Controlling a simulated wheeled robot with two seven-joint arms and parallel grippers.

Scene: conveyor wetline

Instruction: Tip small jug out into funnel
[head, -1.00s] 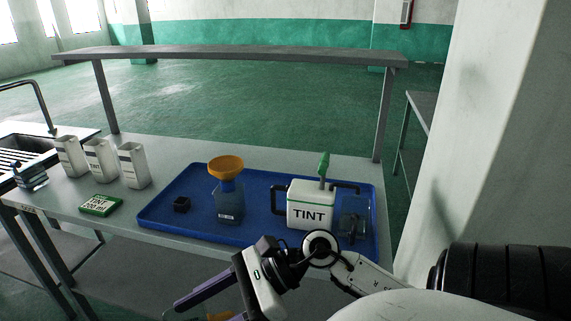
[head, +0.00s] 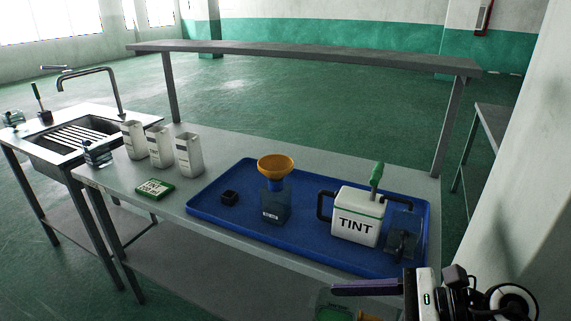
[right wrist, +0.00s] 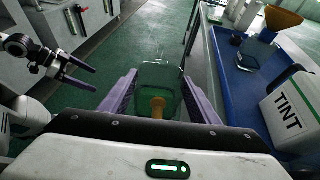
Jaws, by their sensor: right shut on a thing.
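A clear, green-tinted vessel (right wrist: 158,72), seemingly the small jug, sits between the purple fingers of my right gripper (right wrist: 158,98), which is shut on it. An orange-yellow part shows on its near side. In the head view the vessel (head: 335,302) is at the bottom edge, partly cut off, in front of the table; my right gripper (head: 366,289) is there too. The orange funnel (head: 276,164) stands upright in a clear bottle (head: 275,205) on the blue tray, apart from the vessel. My left gripper (right wrist: 83,76) shows at left in the right wrist view, fingers apart and empty.
White cartons (head: 188,156) and a green label block (head: 155,188) stand left. A shelf (head: 300,54) spans behind.

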